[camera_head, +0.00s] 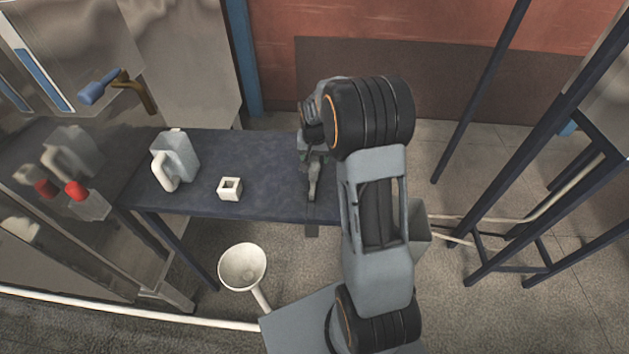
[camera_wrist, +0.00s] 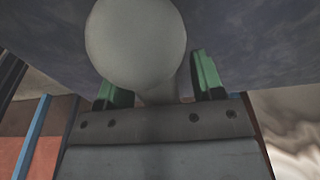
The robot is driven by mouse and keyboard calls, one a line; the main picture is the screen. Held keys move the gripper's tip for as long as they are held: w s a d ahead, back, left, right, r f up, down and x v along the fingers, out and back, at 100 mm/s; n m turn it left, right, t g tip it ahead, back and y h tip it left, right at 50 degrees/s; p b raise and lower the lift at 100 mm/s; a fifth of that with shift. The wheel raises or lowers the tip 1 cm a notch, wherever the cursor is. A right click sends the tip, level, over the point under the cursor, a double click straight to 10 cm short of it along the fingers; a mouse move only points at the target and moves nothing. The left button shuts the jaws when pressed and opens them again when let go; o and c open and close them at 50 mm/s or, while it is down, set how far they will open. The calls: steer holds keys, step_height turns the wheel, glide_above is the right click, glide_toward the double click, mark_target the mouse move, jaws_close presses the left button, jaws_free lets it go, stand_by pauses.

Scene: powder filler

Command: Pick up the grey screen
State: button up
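In the wrist view, a smooth grey round piece (camera_wrist: 135,42) with a short stem fills the upper middle; it appears to be the grey screen. Its stem runs down between the green-padded fingers of my gripper (camera_wrist: 160,85). The fingers stand apart, with a visible gap on each side of the stem, so my gripper is open around it. In the head view, my gripper (camera_head: 306,150) is over the right end of the dark table (camera_head: 265,160), partly hidden by my arm. A narrow grey piece (camera_head: 313,182) lies below it; I cannot tell whether it is part of the screen.
A grey jug (camera_head: 178,160) and a small white square holder (camera_head: 230,188) stand on the table's left half. A white funnel-shaped vessel (camera_head: 242,267) is in front of the table. A steel machine (camera_head: 60,220) stands left, and dark frame posts (camera_head: 545,140) stand right.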

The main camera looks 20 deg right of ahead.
jaws_close()
stand_by(0.4)
steer(key=shift+r, duration=0.15)
step_height(320, 180, up, 51)
steer(key=p, duration=1.2)
stand_by(1.6)
steer(key=shift+f, duration=0.2)
